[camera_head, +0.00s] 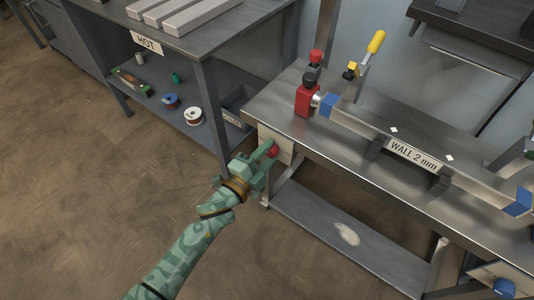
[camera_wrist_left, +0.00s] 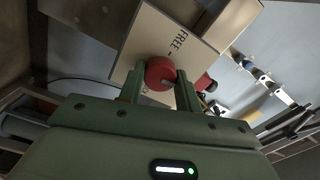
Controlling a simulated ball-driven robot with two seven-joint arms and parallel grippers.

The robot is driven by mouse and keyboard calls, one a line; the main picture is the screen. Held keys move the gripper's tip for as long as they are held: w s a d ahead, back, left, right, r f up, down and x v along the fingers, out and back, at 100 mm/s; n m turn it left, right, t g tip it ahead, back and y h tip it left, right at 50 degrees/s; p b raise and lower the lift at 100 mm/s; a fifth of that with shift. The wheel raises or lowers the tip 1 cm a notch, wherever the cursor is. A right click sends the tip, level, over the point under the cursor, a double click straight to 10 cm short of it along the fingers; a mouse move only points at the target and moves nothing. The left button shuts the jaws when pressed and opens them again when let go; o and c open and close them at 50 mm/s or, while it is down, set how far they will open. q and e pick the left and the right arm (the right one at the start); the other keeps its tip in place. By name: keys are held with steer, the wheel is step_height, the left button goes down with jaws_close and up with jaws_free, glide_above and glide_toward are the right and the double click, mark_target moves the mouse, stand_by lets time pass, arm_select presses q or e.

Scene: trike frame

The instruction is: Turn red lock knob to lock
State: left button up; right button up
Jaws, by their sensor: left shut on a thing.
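The red lock knob (camera_head: 272,151) sits on a light plate (camera_head: 284,143) at the left end of the workbench. In the left wrist view the knob (camera_wrist_left: 160,73) is round and red with a small pale mark, and the plate (camera_wrist_left: 146,42) behind it reads "FREE". My left gripper (camera_head: 266,156) is at the knob. In the wrist view its two fingers (camera_wrist_left: 160,85) stand on either side of the knob and are shut on it. The word for the locked side is not readable. My right gripper is not in view.
The workbench (camera_head: 300,126) carries a square tube (camera_head: 360,125) labelled "WALL 2 mm", a red clamp block (camera_head: 307,98) and a yellow-handled toggle clamp (camera_head: 376,42). A table (camera_head: 200,42) marked "HOT" stands to the left, with spools on its shelf. Open floor lies at the lower left.

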arm_select(q)
steer(key=m, duration=0.2)
steer(key=shift+f+m+b, duration=0.25)
steer(key=shift+m+b, duration=0.05)
steer(key=shift+m, duration=0.1)
steer(key=m+b, duration=0.1)
steer(key=m, duration=0.3)
steer(key=shift+f+m, duration=0.1)
steer(key=shift+m, duration=0.2)
steer(key=m+b, duration=0.1)
steer(key=m, duration=0.2)
steer(key=shift+m, duration=0.3)
steer(key=shift+m+b, duration=0.45)
steer(key=shift+m, duration=0.45)
steer(key=shift+m+b, duration=0.3)
steer(key=shift+m, duration=0.6)
steer(key=m, duration=0.3)
steer(key=shift+a+m+b, duration=0.1)
steer(key=shift+m+b, duration=0.2)
steer(key=shift+b, duration=0.1)
steer(key=shift+m, duration=0.6)
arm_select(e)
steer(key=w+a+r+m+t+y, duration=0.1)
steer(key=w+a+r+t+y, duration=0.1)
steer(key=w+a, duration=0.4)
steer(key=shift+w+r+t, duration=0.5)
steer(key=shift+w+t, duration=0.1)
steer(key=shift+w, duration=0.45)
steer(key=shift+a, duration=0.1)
